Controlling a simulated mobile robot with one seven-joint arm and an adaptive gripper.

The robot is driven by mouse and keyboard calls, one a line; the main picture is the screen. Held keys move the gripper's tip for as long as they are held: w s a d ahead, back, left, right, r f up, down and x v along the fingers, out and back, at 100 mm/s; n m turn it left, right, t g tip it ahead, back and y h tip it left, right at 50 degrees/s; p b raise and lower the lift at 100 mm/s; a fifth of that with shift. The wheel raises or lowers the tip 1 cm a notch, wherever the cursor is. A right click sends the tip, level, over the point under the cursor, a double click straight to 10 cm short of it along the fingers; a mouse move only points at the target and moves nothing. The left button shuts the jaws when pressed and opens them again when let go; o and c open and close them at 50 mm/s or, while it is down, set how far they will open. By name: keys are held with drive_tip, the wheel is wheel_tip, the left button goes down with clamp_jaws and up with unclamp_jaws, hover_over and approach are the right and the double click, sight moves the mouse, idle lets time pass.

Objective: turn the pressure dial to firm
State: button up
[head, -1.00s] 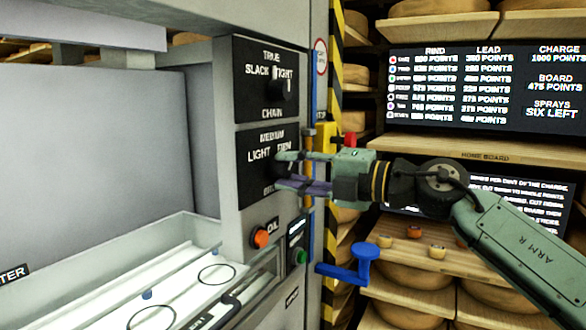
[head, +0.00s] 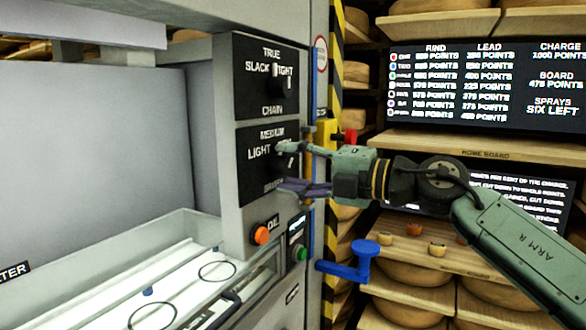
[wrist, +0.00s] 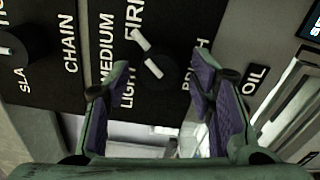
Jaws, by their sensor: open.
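The pressure dial (wrist: 162,76) is a dark round knob on a black panel marked LIGHT, MEDIUM and FIRM. In the wrist view its white pointer marks slant toward the FIRM label (wrist: 134,16), on the side between MEDIUM and FIRM. My gripper (wrist: 163,78) is open, with one finger on each side of the dial and visible gaps to it. In the head view my gripper (head: 281,167) is in front of the lower black panel (head: 250,170); its upper finger covers most of the dial and the FIRM label.
A chain dial (head: 277,88) sits on the panel above. An orange oil button (head: 262,236) and a green button (head: 300,254) are below. A blue lever (head: 352,264) projects at the right of the machine. Shelves with cheese wheels stand behind my arm.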

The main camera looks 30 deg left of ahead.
drive_tip(key=d, duration=1.2)
drive_tip(key=shift+w, duration=0.35)
